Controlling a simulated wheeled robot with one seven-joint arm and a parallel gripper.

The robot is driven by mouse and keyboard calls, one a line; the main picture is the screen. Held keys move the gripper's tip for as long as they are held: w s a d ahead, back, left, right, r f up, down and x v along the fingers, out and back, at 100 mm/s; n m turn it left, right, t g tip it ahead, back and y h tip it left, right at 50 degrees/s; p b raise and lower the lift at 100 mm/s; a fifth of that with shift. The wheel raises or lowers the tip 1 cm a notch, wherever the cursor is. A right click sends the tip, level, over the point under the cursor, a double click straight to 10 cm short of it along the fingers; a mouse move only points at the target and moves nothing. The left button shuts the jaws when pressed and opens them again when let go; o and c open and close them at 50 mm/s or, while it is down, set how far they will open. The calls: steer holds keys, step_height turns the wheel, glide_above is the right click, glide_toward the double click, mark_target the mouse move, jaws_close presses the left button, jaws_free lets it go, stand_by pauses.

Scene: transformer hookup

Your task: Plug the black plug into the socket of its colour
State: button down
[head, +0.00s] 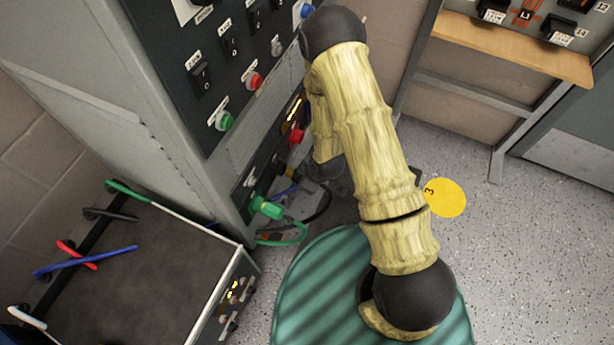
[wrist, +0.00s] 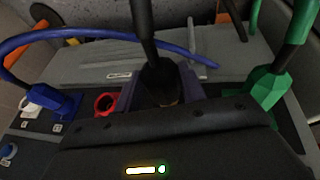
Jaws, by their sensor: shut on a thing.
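The black plug (wrist: 160,84) is upright in the middle of the wrist view, with its thick black cable running up. My gripper (wrist: 161,98) is shut on it, a finger on each side. The plug's lower end is hidden by my gripper's body, so I cannot tell whether it is in a socket. The black socket is not visible. In the head view my gripper (head: 322,172) is a dark shape beside the cabinet's lower panel, mostly hidden by my arm.
A green plug (wrist: 268,88) sits in the panel to the right, and a blue plug (wrist: 58,104) sits to the left. An empty-looking red socket (wrist: 105,103) is just left of my gripper. A blue cable (wrist: 95,32) arches behind.

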mark_target(297, 174)
steer(key=shift+w+a, duration=0.35)
steer(key=shift+a, duration=0.45)
steer(key=shift+w+a, duration=0.35)
steer(key=shift+a, duration=0.45)
stand_by(0.5)
steer(key=c, duration=0.5)
jaws_free()
steer(key=shift+r, duration=0.1)
steer(key=shift+p+v, duration=2.75)
steer(key=shift+v, duration=0.75)
